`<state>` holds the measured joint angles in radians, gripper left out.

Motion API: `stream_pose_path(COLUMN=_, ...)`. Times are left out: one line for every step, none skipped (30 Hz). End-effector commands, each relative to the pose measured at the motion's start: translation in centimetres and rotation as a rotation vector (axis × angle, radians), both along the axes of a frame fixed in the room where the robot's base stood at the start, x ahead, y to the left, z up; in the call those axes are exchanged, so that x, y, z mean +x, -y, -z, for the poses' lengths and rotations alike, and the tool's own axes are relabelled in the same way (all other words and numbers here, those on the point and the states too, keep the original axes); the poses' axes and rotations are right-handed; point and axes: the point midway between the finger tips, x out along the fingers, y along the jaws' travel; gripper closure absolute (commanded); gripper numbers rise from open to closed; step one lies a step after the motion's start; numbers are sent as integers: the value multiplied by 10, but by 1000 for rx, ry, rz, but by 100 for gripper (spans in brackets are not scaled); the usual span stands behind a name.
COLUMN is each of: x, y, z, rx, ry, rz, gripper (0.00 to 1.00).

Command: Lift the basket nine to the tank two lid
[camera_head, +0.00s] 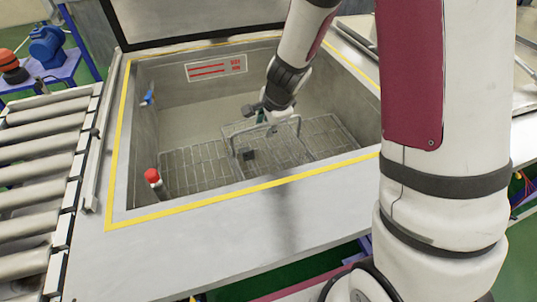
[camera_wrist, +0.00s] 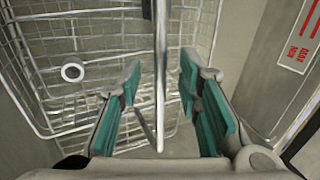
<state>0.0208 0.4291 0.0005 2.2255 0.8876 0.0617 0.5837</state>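A wire basket (camera_head: 262,160) sits inside the open sunken tank (camera_head: 150,120), with a bent-rod handle (camera_head: 300,127) rising above it. My gripper (camera_head: 267,117) is down in the tank at the top of the handle. In the wrist view my gripper (camera_wrist: 160,80) has its two teal finger pads apart, with the handle rod (camera_wrist: 160,45) running between them and gaps on both sides. The basket wires (camera_wrist: 90,45) show beyond. The tank's raised lid (camera_head: 200,20) shows only partly at the top.
A yellow line (camera_head: 240,190) edges the tank opening. A red-capped post (camera_head: 152,177) stands at its near-left corner. A roller conveyor (camera_head: 40,165) is at left. More wire racking (camera_head: 325,140) lies in the tank. The front steel ledge (camera_head: 220,235) is clear.

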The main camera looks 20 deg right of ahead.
Motion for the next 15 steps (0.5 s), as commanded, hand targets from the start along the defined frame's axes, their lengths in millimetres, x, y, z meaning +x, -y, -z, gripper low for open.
stream_pose_path(x=0, y=0, z=0, rx=0, ry=0, rz=0, gripper=68)
stream_pose_path(x=0, y=0, z=0, rx=0, ry=0, rz=0, gripper=71)
stream_pose_path(x=0, y=0, z=0, rx=0, ry=0, rz=0, gripper=80)
stream_pose_path(x=0, y=0, z=0, rx=0, ry=0, rz=0, gripper=86)
stream_pose_path(x=0, y=0, z=0, rx=0, ry=0, rz=0, gripper=93)
stream_pose_path(x=0, y=0, z=0, rx=0, ry=0, rz=0, gripper=100)
stream_pose_path(x=0, y=0, z=0, rx=0, ry=0, rz=0, gripper=100)
stream_pose_path(x=0, y=0, z=0, rx=0, ry=0, rz=0, gripper=100)
stream_pose_path(x=0, y=0, z=0, rx=0, ry=0, rz=0, gripper=100)
stream_pose_path(x=0, y=0, z=0, rx=0, ry=0, rz=0, gripper=100)
stream_pose_path(x=1, y=0, z=-1, rx=-1, ry=3, rz=0, gripper=100)
stream_pose_path(x=1, y=0, z=-1, rx=-1, ry=3, rz=0, gripper=100)
stream_pose_path(x=1, y=0, z=-1, rx=-1, ry=3, rz=0, gripper=100)
stream_pose_path(x=1, y=0, z=-2, rx=-1, ry=3, rz=0, gripper=100)
stream_pose_path(x=1, y=0, z=-2, rx=0, ry=2, rz=0, gripper=100)
